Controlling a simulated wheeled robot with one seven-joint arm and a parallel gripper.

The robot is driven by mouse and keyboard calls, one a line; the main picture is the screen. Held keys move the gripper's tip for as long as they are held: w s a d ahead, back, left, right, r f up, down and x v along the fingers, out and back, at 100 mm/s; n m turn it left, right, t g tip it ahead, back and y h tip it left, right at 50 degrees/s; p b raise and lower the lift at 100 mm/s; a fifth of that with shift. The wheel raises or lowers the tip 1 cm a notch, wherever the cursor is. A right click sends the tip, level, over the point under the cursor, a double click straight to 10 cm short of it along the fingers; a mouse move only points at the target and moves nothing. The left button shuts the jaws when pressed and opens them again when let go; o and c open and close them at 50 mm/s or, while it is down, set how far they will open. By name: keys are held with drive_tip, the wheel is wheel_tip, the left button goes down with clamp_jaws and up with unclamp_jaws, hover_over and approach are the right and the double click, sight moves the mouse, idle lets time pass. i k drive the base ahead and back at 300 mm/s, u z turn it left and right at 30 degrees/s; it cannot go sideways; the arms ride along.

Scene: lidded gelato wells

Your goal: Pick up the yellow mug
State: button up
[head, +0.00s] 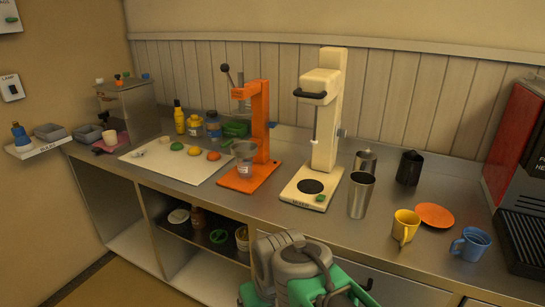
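The yellow mug (405,226) stands upright on the steel counter (345,242) at the right, near the front edge. I make out no gripper fingers in this view.
A tall steel cup (361,195), a black pitcher (409,168) and another metal cup (365,161) stand left of and behind the mug. A cream mixer (325,115) and orange press (260,125) stand further left. A red machine (520,150) borders the right.

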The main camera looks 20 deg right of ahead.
sight(404, 230)
drive_tip(key=z, duration=1.6)
drive_tip(key=i, duration=0.15)
drive_tip(key=u, duration=3.65)
drive_tip(key=k, duration=1.05)
drive_tip(key=z, duration=1.05)
drive_tip(key=i, duration=1)
drive_tip(key=z, duration=0.05)
